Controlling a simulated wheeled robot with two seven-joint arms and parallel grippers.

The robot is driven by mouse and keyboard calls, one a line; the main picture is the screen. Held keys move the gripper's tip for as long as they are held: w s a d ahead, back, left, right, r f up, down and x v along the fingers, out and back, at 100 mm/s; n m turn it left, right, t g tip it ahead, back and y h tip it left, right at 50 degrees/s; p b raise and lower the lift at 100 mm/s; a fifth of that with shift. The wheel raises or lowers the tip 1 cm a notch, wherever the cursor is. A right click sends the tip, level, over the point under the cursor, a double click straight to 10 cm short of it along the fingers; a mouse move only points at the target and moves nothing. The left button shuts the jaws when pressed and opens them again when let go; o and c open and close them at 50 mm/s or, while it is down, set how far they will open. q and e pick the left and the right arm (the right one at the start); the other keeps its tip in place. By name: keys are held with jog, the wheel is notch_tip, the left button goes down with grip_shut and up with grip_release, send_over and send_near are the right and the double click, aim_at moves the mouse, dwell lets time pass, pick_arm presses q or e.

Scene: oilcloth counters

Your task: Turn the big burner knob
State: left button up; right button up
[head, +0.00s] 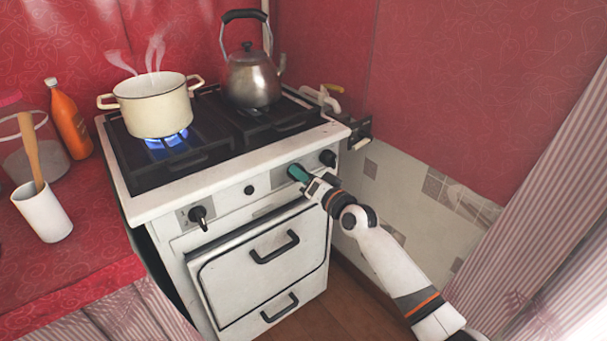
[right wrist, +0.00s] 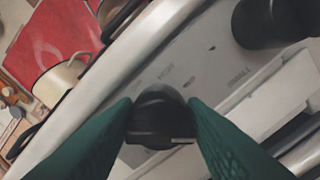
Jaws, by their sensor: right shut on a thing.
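My right gripper (head: 299,174) is at the front panel of the white stove (head: 272,205), with its teal fingers toward the panel. In the right wrist view, its green fingers (right wrist: 161,112) are on both sides of a black knob (right wrist: 160,103), shut on it. In the head view that knob is mostly hidden by the fingers. Another black knob (head: 328,158) is to its right; a large dark knob also shows in the wrist view (right wrist: 268,22). A third knob (head: 199,217) is at the panel's left, with a small dark knob (head: 250,190) between. My left gripper is not in view.
A cream pot (head: 153,108) steams over a lit blue flame (head: 166,139). A metal kettle (head: 252,80) stands at the back right. The oven door handle (head: 275,248) juts out below the panel. An orange bottle (head: 69,122) and white utensil cup (head: 43,214) stand on the red counter.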

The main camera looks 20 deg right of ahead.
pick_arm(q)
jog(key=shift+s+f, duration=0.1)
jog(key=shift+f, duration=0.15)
pick_arm(e)
jog(key=shift+m, duration=0.3)
jog(key=o, duration=0.9)
jog(key=shift+o, duration=0.2)
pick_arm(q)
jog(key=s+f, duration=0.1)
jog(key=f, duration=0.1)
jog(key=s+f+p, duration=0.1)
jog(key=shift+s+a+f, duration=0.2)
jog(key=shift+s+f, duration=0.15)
pick_arm(e)
jog(key=v, duration=1.2)
